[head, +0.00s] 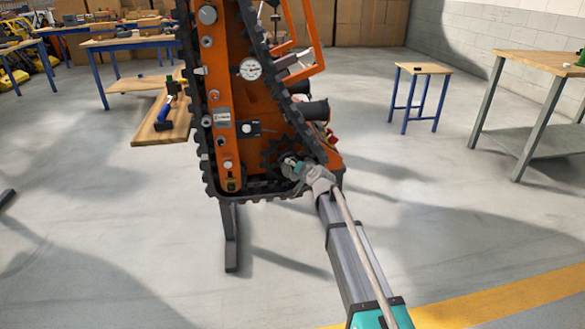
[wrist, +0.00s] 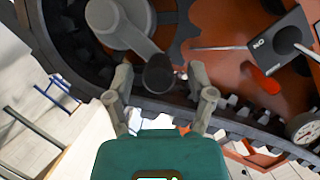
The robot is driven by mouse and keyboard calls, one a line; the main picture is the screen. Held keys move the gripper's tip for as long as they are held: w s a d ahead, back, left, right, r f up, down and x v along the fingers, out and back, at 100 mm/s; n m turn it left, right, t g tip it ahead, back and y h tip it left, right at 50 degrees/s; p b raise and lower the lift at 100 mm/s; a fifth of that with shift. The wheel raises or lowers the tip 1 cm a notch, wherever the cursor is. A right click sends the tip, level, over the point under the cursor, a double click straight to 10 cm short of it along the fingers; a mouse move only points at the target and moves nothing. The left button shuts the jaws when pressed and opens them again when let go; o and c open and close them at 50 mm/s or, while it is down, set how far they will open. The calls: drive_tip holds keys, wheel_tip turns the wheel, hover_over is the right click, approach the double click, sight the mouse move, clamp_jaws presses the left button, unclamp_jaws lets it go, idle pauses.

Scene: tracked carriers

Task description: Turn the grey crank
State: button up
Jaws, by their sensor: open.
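The grey crank (wrist: 135,35) shows at the top of the wrist view, a round hub with an arm running down right to a dark knob (wrist: 159,73). My gripper (wrist: 160,78) is open, one finger on each side of the knob. I cannot tell whether either finger touches it. In the head view my gripper (head: 294,168) reaches the lower right end of the orange tracked carrier (head: 222,90), next to the black sprocket. There it hides most of the crank.
The black track (head: 208,180) runs close around the gripper. A plate with a black rotary knob (wrist: 285,40), a red handle (wrist: 264,80) and a white gauge (wrist: 304,127) are nearby. A small table (head: 424,69) and workbench (head: 530,63) stand right. The floor between is clear.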

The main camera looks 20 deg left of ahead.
drive_tip(key=shift+w+a+f, duration=0.2)
drive_tip(key=shift+w+a, duration=0.2)
drive_tip(key=shift+a, duration=0.05)
clamp_jaws()
drive_tip(key=shift+a, duration=0.3)
drive_tip(key=shift+d, duration=0.3)
